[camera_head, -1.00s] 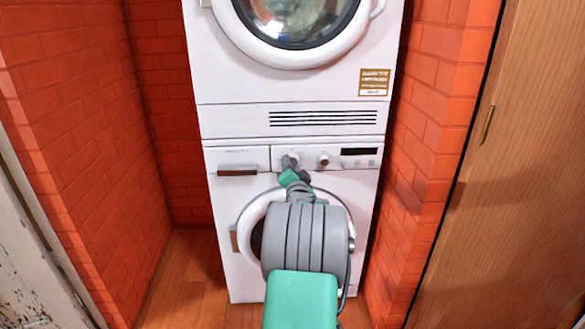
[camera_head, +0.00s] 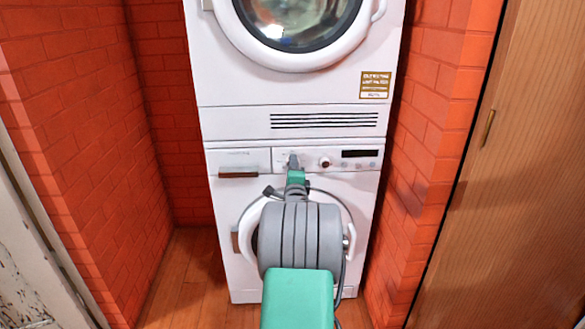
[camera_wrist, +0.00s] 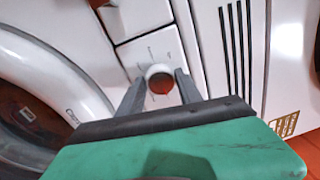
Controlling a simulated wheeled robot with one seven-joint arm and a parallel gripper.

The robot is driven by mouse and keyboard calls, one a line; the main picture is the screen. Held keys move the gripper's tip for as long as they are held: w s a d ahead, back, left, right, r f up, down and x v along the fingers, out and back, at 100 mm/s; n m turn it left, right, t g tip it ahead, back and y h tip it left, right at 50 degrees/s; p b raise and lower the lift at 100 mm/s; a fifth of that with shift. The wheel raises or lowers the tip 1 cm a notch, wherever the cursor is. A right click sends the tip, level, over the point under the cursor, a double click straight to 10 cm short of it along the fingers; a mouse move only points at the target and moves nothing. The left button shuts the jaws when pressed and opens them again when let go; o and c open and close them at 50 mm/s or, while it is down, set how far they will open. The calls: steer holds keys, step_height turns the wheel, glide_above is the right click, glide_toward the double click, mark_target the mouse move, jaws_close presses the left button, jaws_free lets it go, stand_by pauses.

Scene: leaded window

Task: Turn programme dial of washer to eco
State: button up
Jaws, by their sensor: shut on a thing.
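The washer (camera_head: 222,255) is the lower white machine. A round dial (camera_wrist: 158,72) with a white rim and reddish face sits on its panel, with small markings around it too blurred to read. My gripper (camera_wrist: 160,88) is shut on this dial, one grey finger on each side of it. In the head view my gripper (camera_head: 293,162) covers most of the dial, just right of the detergent drawer (camera_head: 240,160). Which way the dial points cannot be told.
A second, reddish knob (camera_head: 325,162) and a dark display (camera_head: 360,154) lie right of my gripper. A dryer (camera_head: 230,85) stands on top of the washer. Brick walls (camera_head: 100,130) close in both sides; a wooden door (camera_head: 520,180) is at the right.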

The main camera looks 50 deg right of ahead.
steer(key=shift+w+m, duration=0.1)
steer(key=shift+m, duration=0.4)
steer(key=o, duration=1.4)
steer(key=shift+c, duration=0.2)
steer(key=p+v, duration=0.1)
steer(key=v, duration=0.6)
steer(key=shift+s+a, duration=0.25)
steer(key=shift+a, duration=0.1)
steer(key=shift+p, duration=0.3)
